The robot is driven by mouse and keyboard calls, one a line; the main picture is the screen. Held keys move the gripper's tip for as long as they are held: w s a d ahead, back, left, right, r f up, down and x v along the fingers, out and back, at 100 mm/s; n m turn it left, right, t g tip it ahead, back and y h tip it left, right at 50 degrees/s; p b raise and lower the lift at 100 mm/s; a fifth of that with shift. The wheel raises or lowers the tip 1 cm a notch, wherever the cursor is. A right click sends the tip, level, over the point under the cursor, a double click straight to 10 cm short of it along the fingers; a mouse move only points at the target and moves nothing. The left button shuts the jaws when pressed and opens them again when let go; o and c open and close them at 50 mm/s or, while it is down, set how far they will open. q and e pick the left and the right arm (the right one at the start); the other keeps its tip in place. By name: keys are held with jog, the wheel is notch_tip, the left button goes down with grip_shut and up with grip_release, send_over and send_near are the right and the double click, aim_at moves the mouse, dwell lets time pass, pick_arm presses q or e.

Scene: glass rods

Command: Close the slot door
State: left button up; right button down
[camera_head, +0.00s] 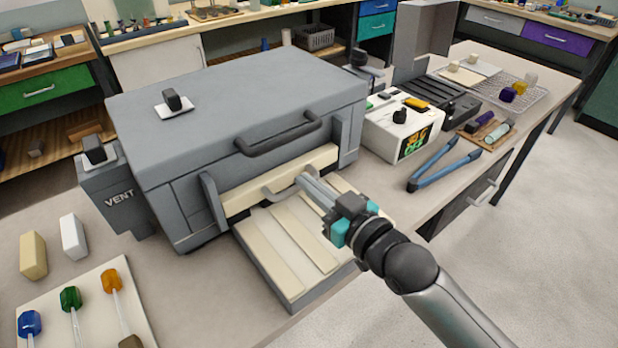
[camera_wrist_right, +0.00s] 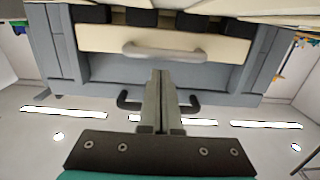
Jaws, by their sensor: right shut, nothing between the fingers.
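The slot door (camera_head: 250,192) is a cream panel in the front of a large grey furnace box (camera_head: 235,100), between two grey side guides. It carries a grey bar handle (camera_head: 277,195), which also shows in the right wrist view (camera_wrist_right: 165,51). In that wrist view, dark gaps show along the door edge nearest the cream-striped shelf. My right gripper (camera_head: 304,181) is shut and empty, its fingertips at the right end of the door handle. In the wrist view the fingertips (camera_wrist_right: 160,74) point at the handle's middle; I cannot tell whether they touch. My left gripper is out of view.
A shelf with cream strips (camera_head: 265,254) juts out below the door. The black lid handle (camera_head: 280,137) sits above it. A white control box (camera_head: 400,130) and blue tongs (camera_head: 445,170) lie right. A tray with coloured rods (camera_head: 90,302) is at front left.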

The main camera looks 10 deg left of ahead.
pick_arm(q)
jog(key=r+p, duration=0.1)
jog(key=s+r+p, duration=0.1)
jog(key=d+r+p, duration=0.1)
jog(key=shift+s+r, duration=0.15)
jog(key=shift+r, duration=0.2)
pick_arm(e)
jog(key=s+d+r, duration=0.3)
jog(key=s+d, duration=0.3)
jog(key=d, duration=0.2)
jog(key=shift+s+r, duration=0.25)
jog(key=shift+r, duration=0.05)
jog(key=shift+d+f, duration=0.1)
